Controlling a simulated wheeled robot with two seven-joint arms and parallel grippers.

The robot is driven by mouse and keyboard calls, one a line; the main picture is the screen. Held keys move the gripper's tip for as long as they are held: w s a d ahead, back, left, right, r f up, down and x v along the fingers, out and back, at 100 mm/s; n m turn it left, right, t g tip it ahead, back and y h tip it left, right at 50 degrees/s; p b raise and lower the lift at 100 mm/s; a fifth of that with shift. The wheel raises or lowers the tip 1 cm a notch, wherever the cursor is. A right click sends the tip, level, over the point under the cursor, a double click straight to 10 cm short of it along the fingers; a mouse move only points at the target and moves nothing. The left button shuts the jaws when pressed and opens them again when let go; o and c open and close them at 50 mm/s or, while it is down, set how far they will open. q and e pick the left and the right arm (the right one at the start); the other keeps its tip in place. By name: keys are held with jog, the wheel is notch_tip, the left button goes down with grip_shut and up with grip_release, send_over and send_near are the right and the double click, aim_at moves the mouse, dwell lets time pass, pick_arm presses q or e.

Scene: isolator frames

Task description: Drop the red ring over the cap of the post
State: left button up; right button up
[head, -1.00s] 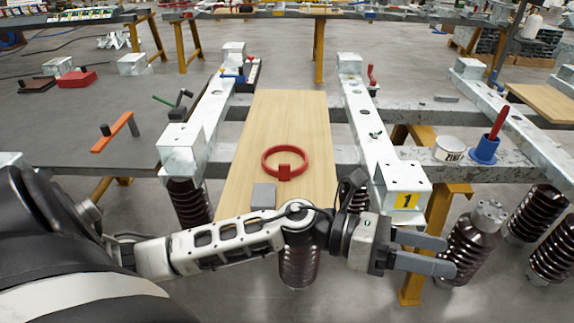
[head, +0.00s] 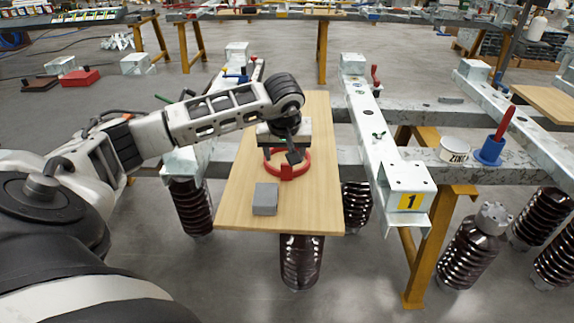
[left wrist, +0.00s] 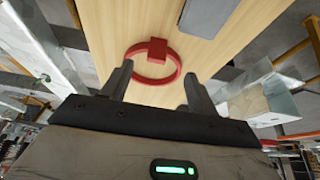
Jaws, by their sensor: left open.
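The red ring (head: 288,172) lies flat on the wooden board (head: 245,165). A red square tab sits on its near side. My left gripper (head: 291,153) points down over the ring and partly hides it in the head view. In the left wrist view the gripper (left wrist: 157,80) is open and empty, with the ring (left wrist: 177,72) beyond and partly between its fingers, no grip on it. A brown ribbed post (head: 468,255) with a bare grey metal cap (head: 491,216) stands at the lower right. My right gripper is out of view.
A grey block (head: 265,199) lies on the board near the ring. A blue holder with a red handle (head: 489,150) and a white tub (head: 454,149) stand right.

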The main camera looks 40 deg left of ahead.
aim_at(287, 171)
pick_arm(q)
jog(key=x, duration=0.9)
jog(key=shift+d+f, duration=0.1)
jog(key=shift+d, duration=0.1)
jog(key=shift+c, duration=0.3)
jog(key=c, duration=1.1)
